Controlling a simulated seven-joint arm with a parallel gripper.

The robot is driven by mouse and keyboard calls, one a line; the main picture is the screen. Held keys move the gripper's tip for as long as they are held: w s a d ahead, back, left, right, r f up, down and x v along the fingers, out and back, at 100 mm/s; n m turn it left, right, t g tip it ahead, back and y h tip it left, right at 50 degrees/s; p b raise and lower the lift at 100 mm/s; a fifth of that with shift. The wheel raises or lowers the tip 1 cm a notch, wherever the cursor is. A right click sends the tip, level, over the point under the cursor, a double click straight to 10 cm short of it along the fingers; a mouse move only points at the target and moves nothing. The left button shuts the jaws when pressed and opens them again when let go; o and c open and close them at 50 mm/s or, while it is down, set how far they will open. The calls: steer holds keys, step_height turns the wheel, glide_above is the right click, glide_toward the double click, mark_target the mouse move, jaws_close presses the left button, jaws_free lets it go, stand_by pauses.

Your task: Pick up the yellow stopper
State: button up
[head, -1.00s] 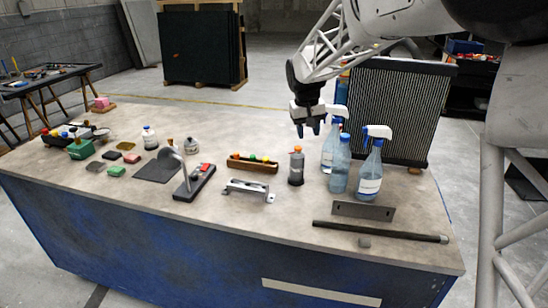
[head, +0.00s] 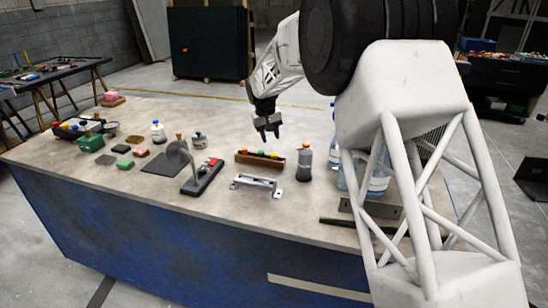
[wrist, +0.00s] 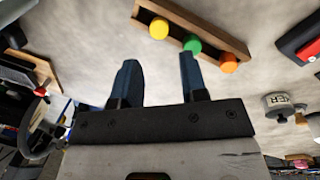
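The yellow stopper (head: 274,155) sits at the right end of a small wooden rack (head: 243,159) in the head view. A green stopper (head: 261,153) and an orange one (head: 246,150) stand left of it. In the wrist view the yellow stopper (wrist: 158,28) is at the top, with the green (wrist: 192,44) and orange (wrist: 228,63) ones toward the lower right. My gripper (head: 269,136) is above the table near the rack; its two blue fingers (wrist: 158,72) are apart with nothing between them. The yellow stopper appears beyond the fingertips, not touching them.
A grey bottle with an orange cap (head: 305,163) stands just right of the rack. A metal bracket (head: 258,186) lies in front of it, and a black-based tool (head: 203,177) is to the left. My arm partly hides the blue bottles at the right. Several small items fill the left side.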

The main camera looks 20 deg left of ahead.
mark_target(274, 154)
steer(key=shift+w+d+f, duration=0.1)
steer(key=shift+d+f, duration=0.1)
steer(key=shift+f, duration=1.1)
steer(key=shift+f, duration=0.1)
steer(key=shift+w+d+f, duration=0.15)
steer(key=shift+d+f, duration=0.05)
steer(key=shift+f, duration=1.05)
steer(key=shift+w+d+f, duration=0.15)
steer(key=shift+f, duration=1.1)
steer(key=c, duration=0.7)
